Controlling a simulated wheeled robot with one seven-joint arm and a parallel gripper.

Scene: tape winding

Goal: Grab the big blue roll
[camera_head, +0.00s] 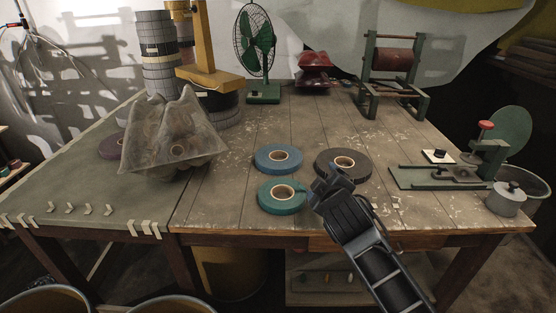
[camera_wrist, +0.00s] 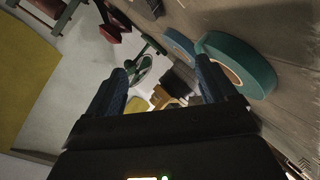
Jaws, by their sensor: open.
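The blue roll (camera_head: 264,160) lies flat on the wooden table, behind a teal roll (camera_head: 271,201). Its edge also shows in the wrist view (camera_wrist: 179,42), partly cut off behind the teal roll (camera_wrist: 262,72). My gripper (camera_head: 322,182) is in front of the dark roll and to the right of the teal roll. In the wrist view its two blue fingers (camera_wrist: 163,75) are apart with nothing held between them. The teal roll shows beside the right finger there; I cannot tell if they touch.
A dark grey roll (camera_head: 358,166) lies right of the blue roll, close to my gripper. A clear plastic tray-like piece (camera_head: 150,135) is at left. A green fan (camera_head: 257,50), a winding stand (camera_head: 392,62) and a green hand press (camera_head: 488,150) stand around.

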